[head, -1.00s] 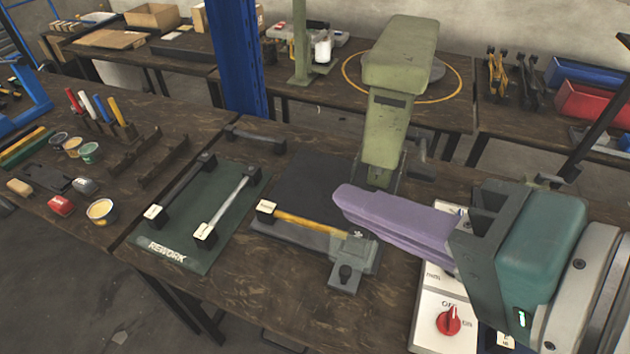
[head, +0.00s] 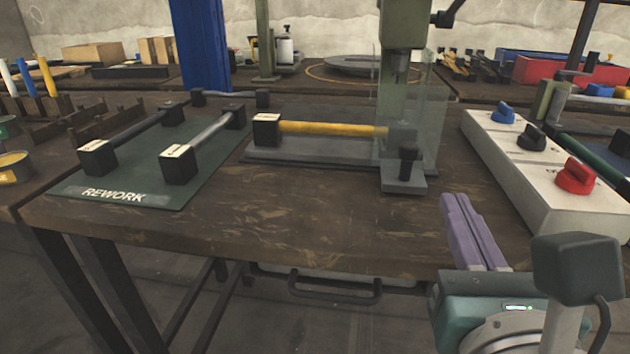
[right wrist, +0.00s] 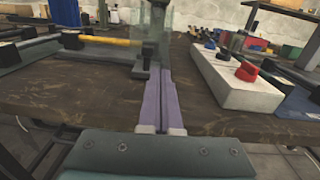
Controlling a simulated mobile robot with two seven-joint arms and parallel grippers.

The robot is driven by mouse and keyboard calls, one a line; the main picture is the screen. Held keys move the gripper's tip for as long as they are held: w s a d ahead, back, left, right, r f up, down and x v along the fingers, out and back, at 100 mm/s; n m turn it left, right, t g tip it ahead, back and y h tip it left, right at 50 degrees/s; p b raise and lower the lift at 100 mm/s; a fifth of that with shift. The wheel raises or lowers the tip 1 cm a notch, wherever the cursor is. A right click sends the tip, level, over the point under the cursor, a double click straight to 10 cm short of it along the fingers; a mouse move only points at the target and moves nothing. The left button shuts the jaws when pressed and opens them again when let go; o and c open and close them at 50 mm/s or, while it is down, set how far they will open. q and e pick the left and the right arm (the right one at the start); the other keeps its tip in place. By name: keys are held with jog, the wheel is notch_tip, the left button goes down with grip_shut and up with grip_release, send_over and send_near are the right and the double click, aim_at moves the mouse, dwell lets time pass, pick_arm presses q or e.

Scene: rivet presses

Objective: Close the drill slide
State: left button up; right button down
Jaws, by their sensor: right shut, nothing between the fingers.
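The green drill press (head: 402,100) stands behind a clear guard (head: 425,105). On its dark base plate (head: 300,160) a yellow bar (head: 330,129) runs from a labelled black block (head: 266,130) to a fitting behind the guard. A grey bracket with a black knob (head: 408,165) sits at the plate's front right; I cannot tell which part is the slide. My right gripper (head: 455,200), with purple fingers, is shut and empty, in front of the bracket and apart from it. It also shows in the right wrist view (right wrist: 161,72), pointing towards the press. My left gripper is out of view.
A white control box (head: 540,175) with blue, black and red knobs lies to the right. A green REWORK mat (head: 135,190) with two bars on black blocks lies to the left. The bench front (head: 270,235) is clear. A dark handle (head: 335,292) hangs below the bench edge.

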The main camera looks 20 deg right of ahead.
jog(key=f, duration=0.1)
send_near(431, 148)
jog(key=shift+m+h, duration=0.3)
jog(key=shift+m, duration=0.1)
jog(key=x, duration=0.5)
jog(key=shift+w, duration=0.3)
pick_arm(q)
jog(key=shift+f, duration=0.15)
pick_arm(e)
jog(key=shift+w+d, duration=0.4)
jog(key=shift+w, duration=0.2)
